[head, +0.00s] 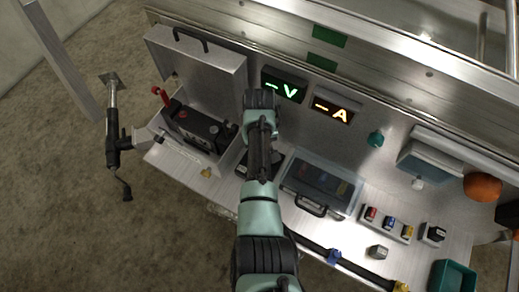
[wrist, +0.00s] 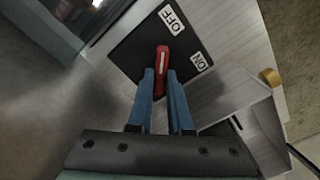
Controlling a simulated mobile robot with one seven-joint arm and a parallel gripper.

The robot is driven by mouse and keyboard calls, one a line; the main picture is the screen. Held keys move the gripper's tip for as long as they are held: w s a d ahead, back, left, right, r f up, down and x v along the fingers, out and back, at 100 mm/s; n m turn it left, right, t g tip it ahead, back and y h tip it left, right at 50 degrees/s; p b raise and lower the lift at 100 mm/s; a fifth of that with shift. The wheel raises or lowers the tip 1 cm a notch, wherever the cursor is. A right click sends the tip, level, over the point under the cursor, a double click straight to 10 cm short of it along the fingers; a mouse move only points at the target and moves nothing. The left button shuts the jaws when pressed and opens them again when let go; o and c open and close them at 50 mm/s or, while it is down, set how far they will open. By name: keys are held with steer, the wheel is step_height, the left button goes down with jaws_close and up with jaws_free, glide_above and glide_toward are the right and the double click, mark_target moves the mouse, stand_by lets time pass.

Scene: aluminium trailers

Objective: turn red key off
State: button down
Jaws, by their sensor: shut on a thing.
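The red key (wrist: 162,58) sits on a black plate (wrist: 137,52) with a white OFF label (wrist: 171,19) and a white ON label (wrist: 200,62). In the wrist view the key lies between the blue fingertips of my gripper (wrist: 162,76), which is shut on it. The key's far end points up the picture, between the two labels. In the head view my arm covers the key and my fingers; only part of the black plate (head: 241,163) shows beside the arm.
An open metal box (head: 235,70) with a black device (head: 197,128) and a red lever (head: 160,95) stands left of my arm. A clear-lidded case (head: 318,182) lies close on the right. Two displays (head: 284,85) reading "- V" and "- A" are behind. Coloured connectors (head: 388,222) sit further right.

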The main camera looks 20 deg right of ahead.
steer(key=c, duration=0.8)
jaws_free()
steer(key=shift+c, duration=0.2)
steer(key=shift+r, duration=0.15)
step_height(320, 180, up, 13)
steer(key=p, duration=0.1)
